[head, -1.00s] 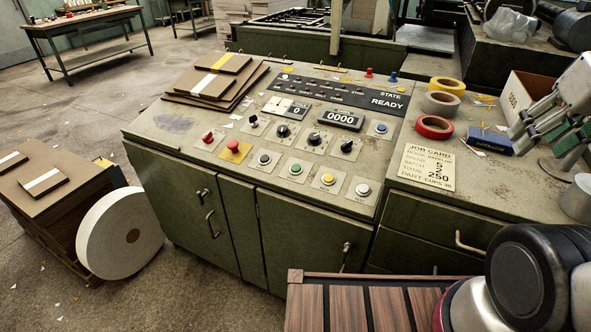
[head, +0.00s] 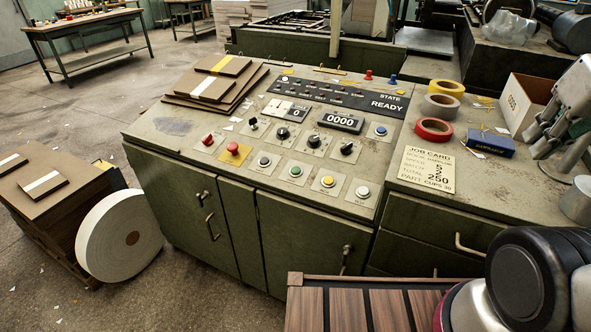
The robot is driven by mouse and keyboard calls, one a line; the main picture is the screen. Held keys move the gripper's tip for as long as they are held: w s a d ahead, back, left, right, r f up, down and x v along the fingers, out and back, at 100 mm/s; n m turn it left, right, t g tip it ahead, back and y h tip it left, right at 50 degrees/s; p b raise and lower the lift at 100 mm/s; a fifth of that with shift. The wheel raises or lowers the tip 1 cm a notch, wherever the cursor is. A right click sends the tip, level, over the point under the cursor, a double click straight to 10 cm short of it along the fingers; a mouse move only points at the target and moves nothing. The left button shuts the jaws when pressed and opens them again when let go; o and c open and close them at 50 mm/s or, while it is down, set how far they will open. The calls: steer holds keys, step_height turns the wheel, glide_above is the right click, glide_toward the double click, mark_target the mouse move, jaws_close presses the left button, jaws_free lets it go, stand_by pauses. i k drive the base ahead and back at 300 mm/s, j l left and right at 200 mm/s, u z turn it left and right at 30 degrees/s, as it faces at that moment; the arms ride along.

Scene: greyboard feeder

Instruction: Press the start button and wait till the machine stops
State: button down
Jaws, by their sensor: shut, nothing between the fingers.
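The control panel (head: 190,155) is a worn green-grey sloped top on a cabinet, in the middle of the head view. A green button (head: 296,170) sits in its lower row, between a black button (head: 264,160) and a yellow one (head: 328,180); a white button (head: 363,191) is at the right end. The labels are too small to read. The state display (head: 387,105) says READY, and the counter (head: 341,121) shows 0000. My gripper (head: 544,143) is partly in view at the right edge, shut and empty, over the side counter and away from the buttons.
A red mushroom button on a yellow plate (head: 234,151) and another red button (head: 207,138) are at the panel's left. Cardboard sheets (head: 205,88) lie at its back left. Tape rolls (head: 435,129), a blue box (head: 488,143) and a job card (head: 428,168) lie right of the buttons.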

mark_target(296, 170)
steer(key=i+j+z, duration=0.1)
steer(key=j+z, duration=0.25)
steer(key=z, duration=0.15)
steer(key=j+z, duration=0.45)
steer(key=l, duration=0.1)
